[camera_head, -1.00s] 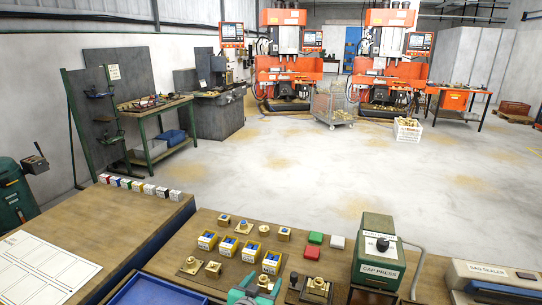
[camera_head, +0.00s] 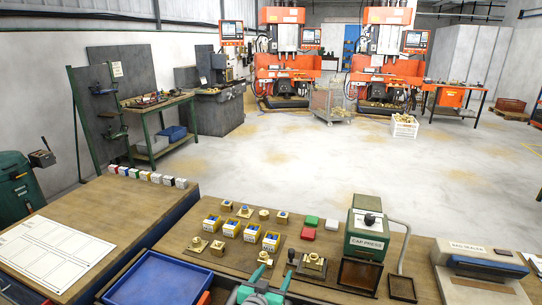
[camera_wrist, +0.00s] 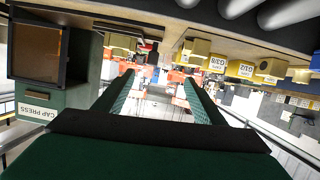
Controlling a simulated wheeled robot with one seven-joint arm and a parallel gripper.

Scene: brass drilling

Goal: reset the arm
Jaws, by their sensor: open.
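My gripper (camera_head: 270,274) shows at the bottom edge of the head view, over the front of the bench, with its two green fingers apart. In the wrist view my gripper (camera_wrist: 160,82) has both fingers spread with nothing between them. The wrist picture looks tilted over, with the bench items along its top. The rest of my arm is hidden below the head view's edge.
The wooden bench (camera_head: 215,262) holds yellow bins (camera_head: 252,231), brass parts (camera_head: 313,263) and the green cap press (camera_head: 366,231). A bag sealer (camera_head: 484,262) stands right, a blue tray (camera_head: 160,280) front left.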

